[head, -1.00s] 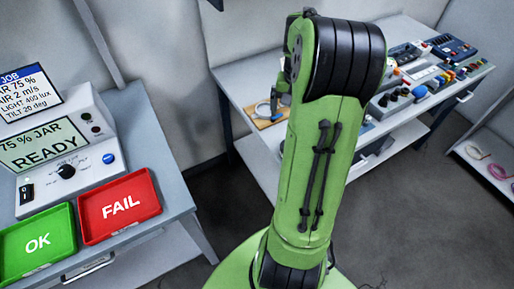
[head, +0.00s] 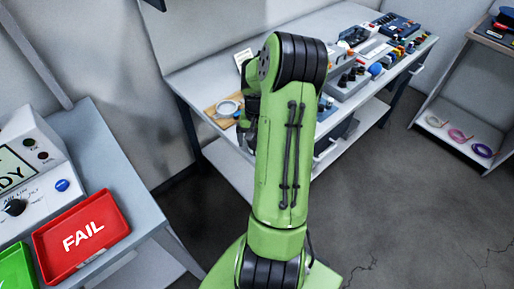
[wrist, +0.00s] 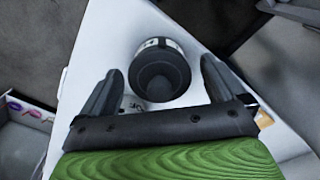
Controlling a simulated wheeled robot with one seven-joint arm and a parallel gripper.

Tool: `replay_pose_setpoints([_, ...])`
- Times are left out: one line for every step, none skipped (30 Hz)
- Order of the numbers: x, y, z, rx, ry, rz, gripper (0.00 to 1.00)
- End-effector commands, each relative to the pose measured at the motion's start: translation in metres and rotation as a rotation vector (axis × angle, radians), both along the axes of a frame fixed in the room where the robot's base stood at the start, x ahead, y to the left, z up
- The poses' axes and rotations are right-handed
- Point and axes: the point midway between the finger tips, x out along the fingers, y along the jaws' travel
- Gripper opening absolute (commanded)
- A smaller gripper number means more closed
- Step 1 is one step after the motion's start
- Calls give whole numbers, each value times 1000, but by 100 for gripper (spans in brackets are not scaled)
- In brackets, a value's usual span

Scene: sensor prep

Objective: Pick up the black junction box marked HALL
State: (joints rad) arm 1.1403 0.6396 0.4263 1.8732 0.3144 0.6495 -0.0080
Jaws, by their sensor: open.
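No HALL marking is legible in any view, so I cannot tell which item is the black junction box. In the wrist view my gripper (wrist: 161,68) is open, its two dark fingers spread apart. A dark round object with a white marked band (wrist: 160,74) shows between the fingers. I cannot tell its distance or whether it touches them. In the head view my green arm hides part of the back bench (head: 190,62), and my gripper is mostly hidden beside the arm. Dark boxes with knobs (head: 345,82) stand on this bench, right of my arm.
A wooden board (head: 222,112) with a round white item lies on the bench left of my arm. A red FAIL tray (head: 82,236) and a green tray (head: 14,270) lie on the left table. A shelf with coloured rings (head: 458,134) stands at right. Open floor lies between.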

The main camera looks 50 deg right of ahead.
Motion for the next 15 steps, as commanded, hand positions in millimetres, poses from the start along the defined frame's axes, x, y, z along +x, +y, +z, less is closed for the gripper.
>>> replay_pose_setpoints([0,0,-1,-1,-1,0,97])
replay_pose_setpoints([0,0,-1,-1,-1,0,97])
replay_pose_setpoints([0,0,-1,-1,-1,0,97])
replay_pose_setpoints([0,0,0,-1,-1,0,97])
replay_pose_setpoints([0,0,0,-1,-1,0,97])
replay_pose_setpoints([0,0,0,-1,-1,0,96])
replay_pose_setpoints([0,0,0,-1,-1,0,91])
replay_pose_setpoints([0,0,0,-1,-1,0,86])
replay_pose_setpoints([0,0,0,-1,-1,0,80])
replay_pose_setpoints([0,0,0,-1,-1,0,76])
replay_pose_setpoints([0,0,0,-1,-1,0,71])
replay_pose_setpoints([0,0,0,-1,-1,0,65])
replay_pose_setpoints([0,0,0,-1,-1,0,60])
replay_pose_setpoints([0,0,0,-1,-1,0,56])
replay_pose_setpoints([0,0,0,-1,-1,0,50])
